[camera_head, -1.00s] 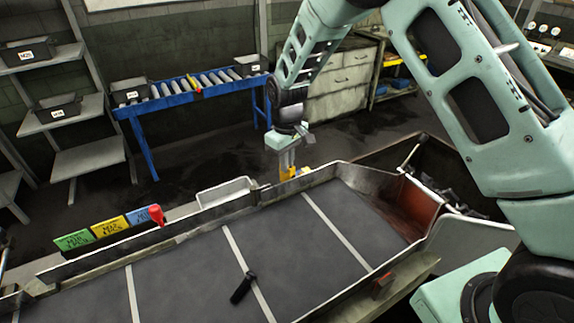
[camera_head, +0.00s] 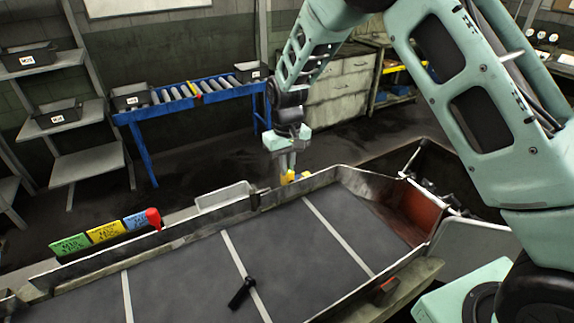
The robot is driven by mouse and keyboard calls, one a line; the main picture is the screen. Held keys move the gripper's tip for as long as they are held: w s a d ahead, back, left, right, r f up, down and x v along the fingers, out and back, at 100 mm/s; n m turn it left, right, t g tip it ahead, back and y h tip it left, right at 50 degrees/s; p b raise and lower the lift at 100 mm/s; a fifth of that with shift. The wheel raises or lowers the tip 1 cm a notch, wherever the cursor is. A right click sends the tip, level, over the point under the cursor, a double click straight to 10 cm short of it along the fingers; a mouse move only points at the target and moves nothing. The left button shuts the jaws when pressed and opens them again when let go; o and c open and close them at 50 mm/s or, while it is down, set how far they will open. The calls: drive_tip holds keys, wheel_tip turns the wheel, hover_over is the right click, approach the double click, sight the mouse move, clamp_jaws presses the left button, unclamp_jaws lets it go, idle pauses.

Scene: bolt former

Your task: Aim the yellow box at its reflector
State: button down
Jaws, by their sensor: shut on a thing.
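The yellow box (camera_head: 289,177) is small and sits at the far wall of the conveyor, right of the white tray. My gripper (camera_head: 288,168) points down over it and is shut on it. The near wall edge and the fingers hide part of the box. I cannot make out which way its face points. I cannot pick out its reflector for sure.
The dark belt (camera_head: 290,245) has pale cross strips and a black bolt (camera_head: 241,291) lying on it. A white tray (camera_head: 225,196), a red knob (camera_head: 153,218) and green, yellow and blue cards (camera_head: 105,232) line the far wall. A blue roller table (camera_head: 190,103) stands behind.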

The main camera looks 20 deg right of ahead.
drive_tip(key=c, duration=1.5)
unclamp_jaws()
drive_tip(key=shift+c, duration=0.2)
wheel_tip(320, 180, up, 18)
drive_tip(key=b, duration=0.5)
drive_tip(key=shift+f, duration=0.25)
drive_tip(key=s+a+f+n+b, duration=0.1)
drive_tip(key=s+a+f, duration=0.2)
drive_tip(key=s, duration=0.4)
drive_tip(key=s+a+f+n+y+b, duration=0.1)
drive_tip(key=s+a+f+b, duration=0.15)
drive_tip(key=s, duration=0.35)
drive_tip(key=s+a+f+n, duration=0.1)
drive_tip(key=s+a+f, duration=0.15)
drive_tip(key=s, duration=0.45)
drive_tip(key=s+d+f+n+b, duration=0.1)
drive_tip(key=s+f, duration=0.2)
drive_tip(key=s, duration=0.4)
drive_tip(key=s+f+n+b, duration=0.1)
drive_tip(key=s+f, duration=0.3)
drive_tip(key=s, duration=0.4)
drive_tip(key=shift+d+n, duration=0.3)
drive_tip(key=shift+d, duration=0.05)
